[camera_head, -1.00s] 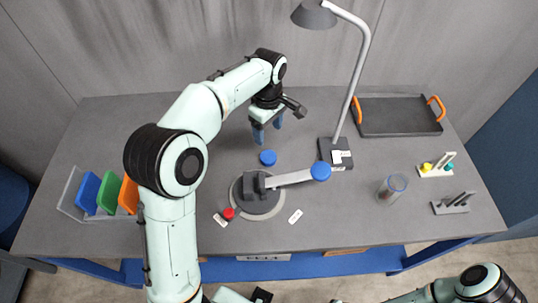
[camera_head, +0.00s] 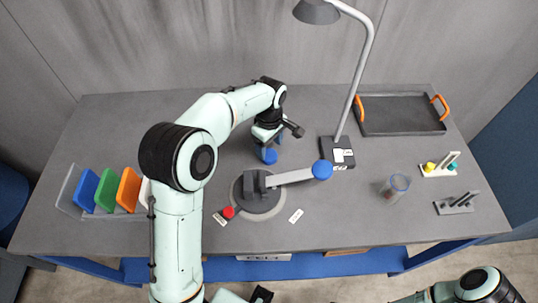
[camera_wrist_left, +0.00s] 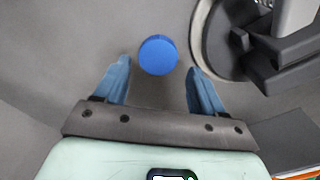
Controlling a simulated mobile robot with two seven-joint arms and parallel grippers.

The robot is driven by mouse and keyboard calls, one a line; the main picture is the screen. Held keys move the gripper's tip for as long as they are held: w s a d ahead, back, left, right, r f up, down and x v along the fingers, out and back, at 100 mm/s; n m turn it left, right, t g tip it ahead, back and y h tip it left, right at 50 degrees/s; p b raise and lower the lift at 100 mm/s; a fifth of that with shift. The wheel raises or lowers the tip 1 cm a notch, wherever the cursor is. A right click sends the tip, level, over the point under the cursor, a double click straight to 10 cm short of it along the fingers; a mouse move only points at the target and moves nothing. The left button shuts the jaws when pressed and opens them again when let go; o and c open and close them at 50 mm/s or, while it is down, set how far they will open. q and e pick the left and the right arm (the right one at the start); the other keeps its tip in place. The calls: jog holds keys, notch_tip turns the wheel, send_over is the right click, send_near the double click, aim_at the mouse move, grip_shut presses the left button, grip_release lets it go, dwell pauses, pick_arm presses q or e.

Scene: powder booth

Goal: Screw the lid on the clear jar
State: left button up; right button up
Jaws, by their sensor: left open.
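The blue round lid (camera_head: 269,158) lies flat on the grey table, behind the turntable-like fixture. My left gripper (camera_head: 268,149) is open just above it and partly covers it in the head view. In the left wrist view the lid (camera_wrist_left: 158,55) shows whole, centred across the opening between the blue fingertips (camera_wrist_left: 158,70) and a little beyond them, with nothing gripped. The clear jar (camera_head: 393,188) stands upright on the right part of the table, with its top uncovered. My right gripper does not show; only part of my right arm is at the bottom right.
A dark round fixture (camera_head: 262,203) with a blue-ended lever (camera_head: 292,177) and a red button (camera_head: 228,212) stands between lid and front edge. A lamp (camera_head: 343,152), black tray (camera_head: 402,115), small racks (camera_head: 438,170) and coloured plates (camera_head: 106,190) surround it. Back left is clear.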

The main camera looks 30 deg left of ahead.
aim_at(269, 155)
pick_arm(q)
notch_tip(269, 155, down, 5)
jog(key=shift+w+a+r, duration=0.1)
jog(key=shift+a+r, duration=0.05)
jog(key=shift+r, duration=0.05)
jog(key=c, duration=0.8)
notch_tip(269, 155, up, 20)
jog(key=p, duration=0.3)
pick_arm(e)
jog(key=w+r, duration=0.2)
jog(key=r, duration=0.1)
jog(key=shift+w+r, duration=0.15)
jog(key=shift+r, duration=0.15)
